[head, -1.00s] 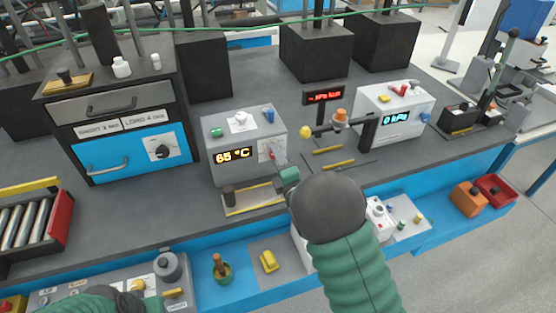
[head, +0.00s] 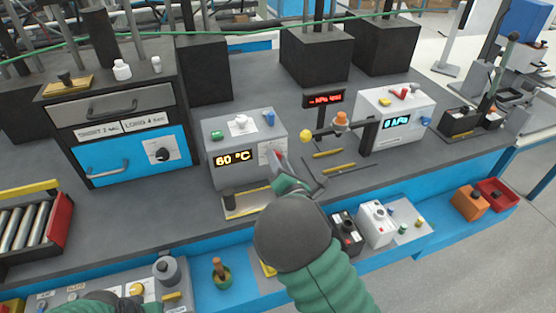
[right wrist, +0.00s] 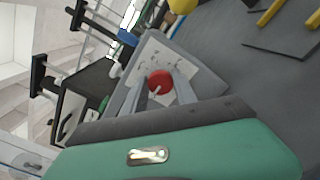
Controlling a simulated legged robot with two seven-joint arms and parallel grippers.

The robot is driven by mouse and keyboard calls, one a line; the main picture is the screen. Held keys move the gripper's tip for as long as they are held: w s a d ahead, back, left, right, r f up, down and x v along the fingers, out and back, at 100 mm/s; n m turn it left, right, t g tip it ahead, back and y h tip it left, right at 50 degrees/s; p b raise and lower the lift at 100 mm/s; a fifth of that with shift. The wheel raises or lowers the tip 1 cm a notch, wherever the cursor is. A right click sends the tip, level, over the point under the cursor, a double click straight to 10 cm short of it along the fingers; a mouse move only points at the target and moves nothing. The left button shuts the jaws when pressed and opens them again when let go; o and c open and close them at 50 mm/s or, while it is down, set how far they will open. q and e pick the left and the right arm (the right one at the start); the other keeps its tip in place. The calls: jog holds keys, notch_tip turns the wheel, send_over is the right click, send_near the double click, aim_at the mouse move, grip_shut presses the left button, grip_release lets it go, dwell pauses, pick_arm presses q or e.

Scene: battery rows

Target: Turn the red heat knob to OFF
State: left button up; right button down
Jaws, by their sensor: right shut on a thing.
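The grey heater box (head: 215,137) stands on the bench with its lit display (head: 233,158) reading 60 °C. The red heat knob (right wrist: 160,83) sits on the white dial plate (right wrist: 150,65) at the right of its front face. My right gripper (head: 279,161) is at that plate, its fingers shut on the knob, as the right wrist view shows. The fingers and arm hide much of the knob and dial in the head view. My left arm (head: 98,297) shows only at the bottom left edge, and its jaws cannot be made out.
A small tray (head: 250,205) lies just before the heater. A drawer cabinet (head: 125,135) stands left. Control boxes line the blue front ledge.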

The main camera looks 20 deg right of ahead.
jog(key=shift+s+a+f, duration=0.1)
jog(key=shift+a+f, duration=0.05)
jog(key=shift+f, duration=0.35)
jog(key=c, duration=1.2)
grip_release()
jog(key=shift+c, duration=0.2)
jog(key=shift+o, duration=1.2)
jog(key=shift+r, duration=0.2)
jog(key=shift+r, duration=0.1)
